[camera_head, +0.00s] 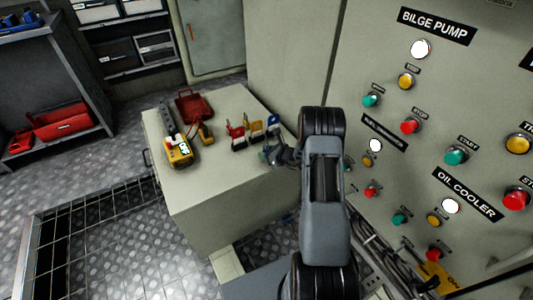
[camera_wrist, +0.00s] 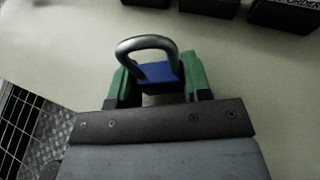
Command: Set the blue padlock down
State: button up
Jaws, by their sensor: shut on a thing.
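The blue padlock (camera_wrist: 158,74) is between the green fingers of my gripper (camera_wrist: 158,85) in the wrist view, with its grey metal shackle pointing away from the gripper. My gripper is shut on it. In the head view my gripper (camera_head: 268,156) is low at the right side of the pale cabinet top (camera_head: 215,165), partly hidden by my own arm. I cannot tell whether the padlock touches the surface.
Several padlocks with coloured tags stand near my gripper, including red (camera_head: 236,134) and yellow (camera_head: 256,129) ones. A yellow meter (camera_head: 180,152) and a red case (camera_head: 193,106) lie further left. The button panel (camera_head: 440,120) rises at right. The cabinet's front top is clear.

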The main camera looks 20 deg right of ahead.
jog(key=shift+f+b, duration=0.4)
jog(key=shift+f, duration=0.05)
jog(key=o, duration=0.9)
